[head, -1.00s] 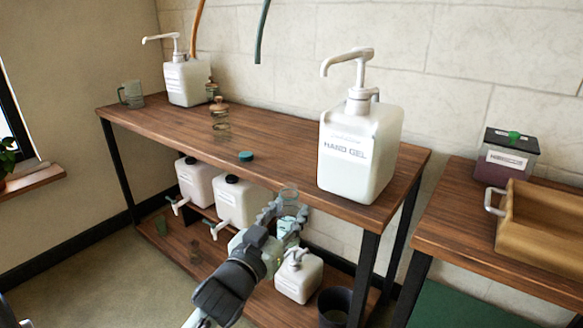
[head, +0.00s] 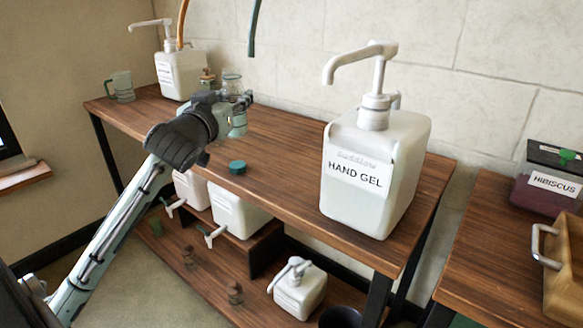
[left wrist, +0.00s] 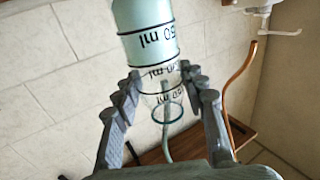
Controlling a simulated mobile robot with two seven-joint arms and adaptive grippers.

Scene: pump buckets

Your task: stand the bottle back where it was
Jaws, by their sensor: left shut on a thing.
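The bottle (head: 238,126) is clear, with pale green liquid in its lower part. It looks near upright over the wooden bench, partly hidden by my left gripper (head: 226,101). My left gripper is shut around its upper part. In the left wrist view the scene looks upside down: the bottle (left wrist: 148,32) has black ml marks, and its open mouth points down the picture between the fingers (left wrist: 158,92). I cannot tell whether its base touches the bench. My right gripper is not in view.
A teal cap (head: 237,167) lies near the bench's (head: 285,150) front edge. A large hand gel dispenser (head: 372,165) stands at right, another dispenser (head: 181,75) at the back left beside a mug (head: 120,86) and a small jar (head: 207,78). Hoses (head: 255,25) hang above. Bench room shows between gripper and hand gel.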

